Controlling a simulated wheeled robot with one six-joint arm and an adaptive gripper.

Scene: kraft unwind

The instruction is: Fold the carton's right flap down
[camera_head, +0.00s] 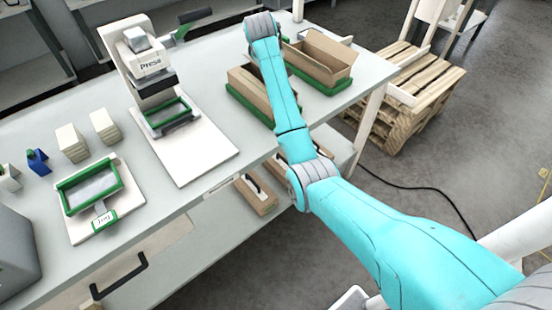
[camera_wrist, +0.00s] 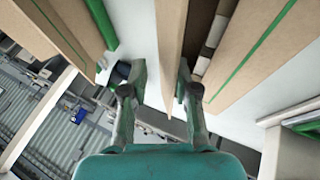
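In the wrist view my gripper (camera_wrist: 157,80) has its two fingers spread apart. A tan cardboard flap (camera_wrist: 171,45) stands between them, close to the right finger, with a gap to the left finger; I cannot tell whether the right finger touches it. Right of the flap is the carton's dark opening, with a brown wall (camera_wrist: 245,60) and a green strip beyond. In the head view an open carton (camera_head: 325,52) sits in a green tray right of my arm. Another carton (camera_head: 256,88) lies partly behind my arm. My gripper is hidden in the head view.
A press (camera_head: 148,62) stands on the grey table left of my arm. A wooden pallet (camera_head: 415,90) is on the floor at right. The table between press and cartons is clear.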

